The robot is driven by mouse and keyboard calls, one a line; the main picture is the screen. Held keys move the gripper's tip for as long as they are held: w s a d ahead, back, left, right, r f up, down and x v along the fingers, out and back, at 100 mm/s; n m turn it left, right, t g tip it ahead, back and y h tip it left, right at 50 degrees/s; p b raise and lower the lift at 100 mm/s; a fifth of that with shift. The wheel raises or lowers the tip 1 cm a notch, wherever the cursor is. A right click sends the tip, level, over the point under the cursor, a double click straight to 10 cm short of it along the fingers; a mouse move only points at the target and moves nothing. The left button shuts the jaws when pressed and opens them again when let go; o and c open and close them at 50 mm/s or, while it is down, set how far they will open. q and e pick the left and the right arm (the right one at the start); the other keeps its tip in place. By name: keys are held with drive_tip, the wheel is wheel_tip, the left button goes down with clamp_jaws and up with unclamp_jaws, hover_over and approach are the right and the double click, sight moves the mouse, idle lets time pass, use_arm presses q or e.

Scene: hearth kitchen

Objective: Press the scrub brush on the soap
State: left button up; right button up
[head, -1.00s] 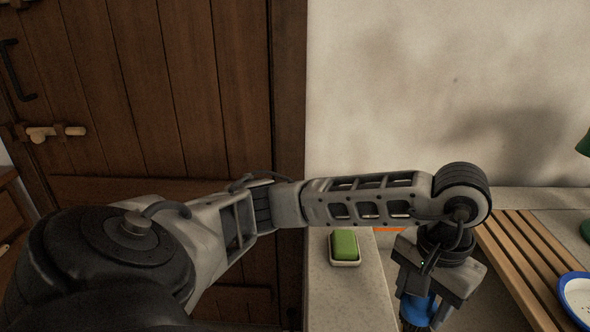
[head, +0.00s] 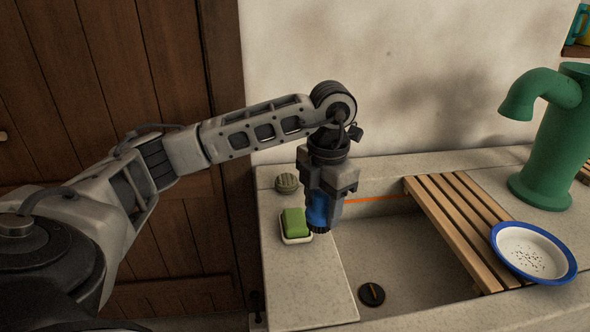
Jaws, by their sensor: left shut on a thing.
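The green soap (head: 295,222) sits in a small white dish (head: 297,240) on the stone ledge left of the sink. My left gripper (head: 322,205) points down just right of the soap, shut on the blue scrub brush (head: 317,208). The brush's dark bristles (head: 318,230) face down near the dish's right edge. I cannot tell whether they touch the dish or the soap. Part of the brush is hidden by the gripper's fingers. My right gripper is not in view.
A round ribbed grey-green object (head: 286,183) lies on the ledge behind the soap. The stone sink (head: 400,245) has a dark drain plug (head: 371,294). A wooden slatted rack (head: 462,225) and a blue-rimmed speckled plate (head: 533,252) are at right, before a green tap (head: 550,130). The front ledge is clear.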

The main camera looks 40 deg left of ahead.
use_arm(q)
drive_tip(key=w+a+r+n, duration=0.1)
drive_tip(key=a+n, duration=0.3)
drive_tip(key=n, duration=0.7)
drive_tip(key=a+r+n, duration=0.2)
drive_tip(key=a+n, duration=0.2)
drive_tip(key=n, duration=0.7)
wheel_tip(320, 180, down, 5)
drive_tip(key=b, duration=0.4)
drive_tip(key=shift+w, duration=0.1)
drive_tip(key=shift+f+b, duration=0.4)
drive_tip(key=shift+b, duration=0.15)
drive_tip(key=shift+d+f, duration=0.1)
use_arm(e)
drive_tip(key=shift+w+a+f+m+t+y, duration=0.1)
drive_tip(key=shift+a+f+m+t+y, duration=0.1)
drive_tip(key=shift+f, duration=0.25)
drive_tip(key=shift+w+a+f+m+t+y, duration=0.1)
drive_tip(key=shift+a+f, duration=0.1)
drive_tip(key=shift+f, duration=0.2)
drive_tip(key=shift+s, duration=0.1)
use_arm(q)
drive_tip(key=shift+f, duration=0.25)
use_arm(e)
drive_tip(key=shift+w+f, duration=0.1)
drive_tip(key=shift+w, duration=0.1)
